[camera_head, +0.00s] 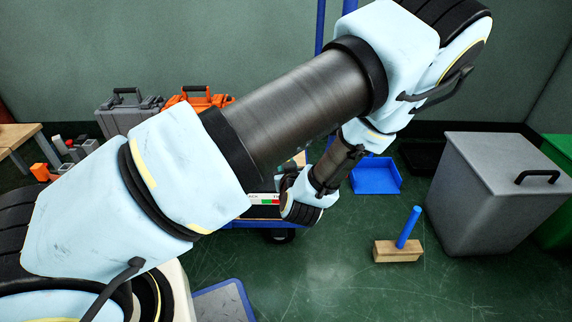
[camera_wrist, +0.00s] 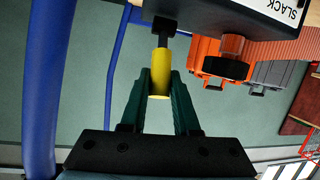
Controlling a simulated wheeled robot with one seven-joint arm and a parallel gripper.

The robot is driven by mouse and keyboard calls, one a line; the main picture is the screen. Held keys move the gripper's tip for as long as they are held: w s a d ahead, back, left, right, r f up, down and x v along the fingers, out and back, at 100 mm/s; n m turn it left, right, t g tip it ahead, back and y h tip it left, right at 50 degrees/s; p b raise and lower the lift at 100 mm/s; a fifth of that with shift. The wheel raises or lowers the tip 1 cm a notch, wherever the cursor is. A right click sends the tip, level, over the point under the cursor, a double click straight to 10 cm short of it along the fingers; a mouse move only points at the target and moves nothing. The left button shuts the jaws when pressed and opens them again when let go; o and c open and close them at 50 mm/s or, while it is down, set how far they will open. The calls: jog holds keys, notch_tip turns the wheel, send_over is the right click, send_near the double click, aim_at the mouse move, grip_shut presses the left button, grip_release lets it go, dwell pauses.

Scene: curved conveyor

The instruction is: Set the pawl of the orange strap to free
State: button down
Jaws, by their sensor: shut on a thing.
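In the wrist view, the dark green fingers of my gripper (camera_wrist: 160,85) are shut on a yellow cylindrical grip (camera_wrist: 160,62), one on each side. The grip joins a short black stem (camera_wrist: 164,32) that meets a dark box (camera_wrist: 225,10) lettered SLACK.
A blue cart post (camera_wrist: 45,80) stands close to my gripper in the wrist view. In the head view, orange (camera_head: 200,98) and grey (camera_head: 125,115) toolboxes stand behind my arm. A grey bin (camera_head: 490,190), a wooden block with a blue handle (camera_head: 398,250) and a blue dustpan (camera_head: 375,176) are right.

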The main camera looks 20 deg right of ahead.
jog(key=c, duration=0.7)
grip_release()
jog(key=shift+o, duration=0.2)
jog(key=p+v, duration=0.2)
jog(key=v, duration=0.8)
jog(key=shift+s, duration=0.35)
jog(key=shift+a+r, duration=0.15)
jog(key=w+a+r+n+g+y, duration=0.3)
jog(key=w+a+r+g, duration=0.1)
jog(key=w+a+g, duration=0.45)
jog(key=s+a+r+m+g, duration=0.1)
jog(key=a+r, duration=0.3)
jog(key=a, duration=0.3)
jog(key=s+a+r+g+y, duration=0.1)
jog(key=a+r, duration=0.3)
jog(key=a, duration=0.4)
jog(key=s+a+r+m+g, duration=0.1)
jog(key=a+r+g, duration=0.1)
jog(key=a+r, duration=0.35)
notch_tip(320, 180, up, 32)
jog(key=a+p, duration=0.1)
jog(key=p, duration=3.2)
jog(key=shift+a+p, duration=0.35)
jog(key=shift+p, duration=0.05)
